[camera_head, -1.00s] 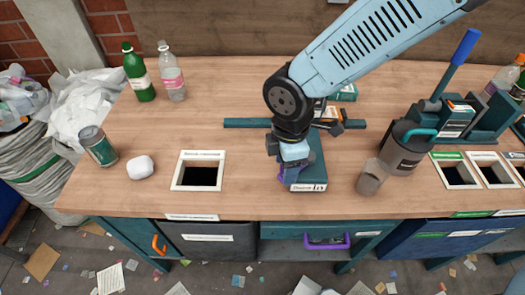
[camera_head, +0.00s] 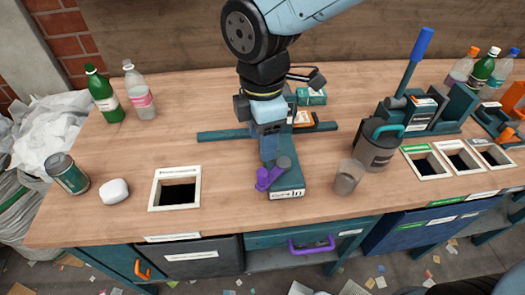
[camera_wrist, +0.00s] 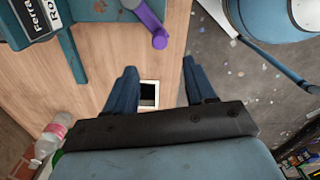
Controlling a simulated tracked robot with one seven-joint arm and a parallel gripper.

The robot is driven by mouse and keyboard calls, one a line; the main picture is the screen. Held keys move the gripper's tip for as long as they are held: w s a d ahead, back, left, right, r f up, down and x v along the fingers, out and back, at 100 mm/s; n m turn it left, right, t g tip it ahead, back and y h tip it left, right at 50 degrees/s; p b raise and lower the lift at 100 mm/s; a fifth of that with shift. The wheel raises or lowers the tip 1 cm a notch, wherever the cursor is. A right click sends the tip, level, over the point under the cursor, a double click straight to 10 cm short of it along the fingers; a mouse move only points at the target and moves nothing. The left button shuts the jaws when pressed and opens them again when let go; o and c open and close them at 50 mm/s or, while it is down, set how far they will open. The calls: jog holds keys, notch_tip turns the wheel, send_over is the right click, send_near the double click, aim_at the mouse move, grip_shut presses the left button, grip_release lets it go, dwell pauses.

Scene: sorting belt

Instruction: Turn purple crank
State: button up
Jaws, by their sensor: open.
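The purple crank (camera_head: 263,179) sits at the front left of a teal block labelled "In" on the workbench. Its purple handle is next to a dark grey knob. In the wrist view the purple crank arm (camera_wrist: 149,20) shows at the top, ahead of the fingers and partly cut off by the frame. My gripper (camera_head: 269,158) points down just behind and above the crank in the head view. In the wrist view its two blue fingers (camera_wrist: 159,66) are spread apart with nothing between them. Contact with the crank cannot be told from the head view.
A grey translucent cup (camera_head: 348,177) and a dark canister (camera_head: 375,145) stand right of the block. A teal bar (camera_head: 222,136) lies behind it. A white-framed hole (camera_head: 152,193) is to the left. A purple drawer handle (camera_head: 311,246) is below the bench edge.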

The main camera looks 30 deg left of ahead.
jog(key=shift+r, duration=0.95)
